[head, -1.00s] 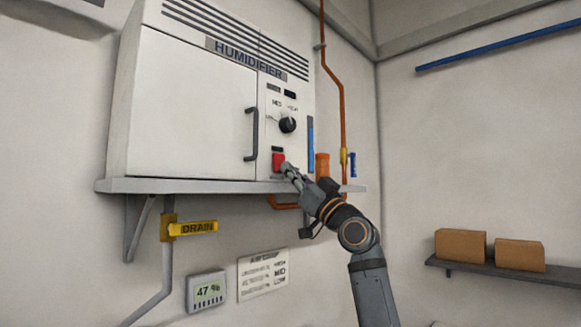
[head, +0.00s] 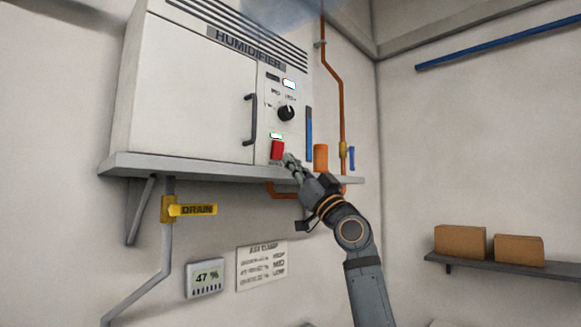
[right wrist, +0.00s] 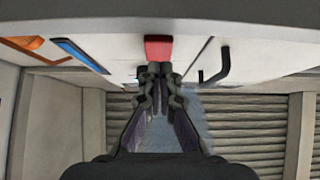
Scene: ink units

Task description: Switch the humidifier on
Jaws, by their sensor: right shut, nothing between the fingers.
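The humidifier (head: 190,100) is a white cabinet on a grey wall shelf. Its red switch (head: 277,149) sits low on the control panel, with a lit green-white indicator (head: 276,135) just above it. A display (head: 289,84) near the top of the panel is lit white, and bluish mist (head: 290,14) hangs above the cabinet. A black knob (head: 286,113) is on the panel. My right gripper (head: 288,159) is shut and empty, just right of the red switch. In the right wrist view the red switch (right wrist: 158,48) is just beyond the closed fingertips (right wrist: 160,68). My left gripper is not in view.
An orange cylinder (head: 320,157) stands on the shelf (head: 140,169) right of the cabinet, near an orange pipe (head: 342,100). Below are a yellow drain handle (head: 195,210), a 47 % meter (head: 205,278) and a paper chart (head: 262,265). Boxes (head: 460,241) sit on a right-hand shelf.

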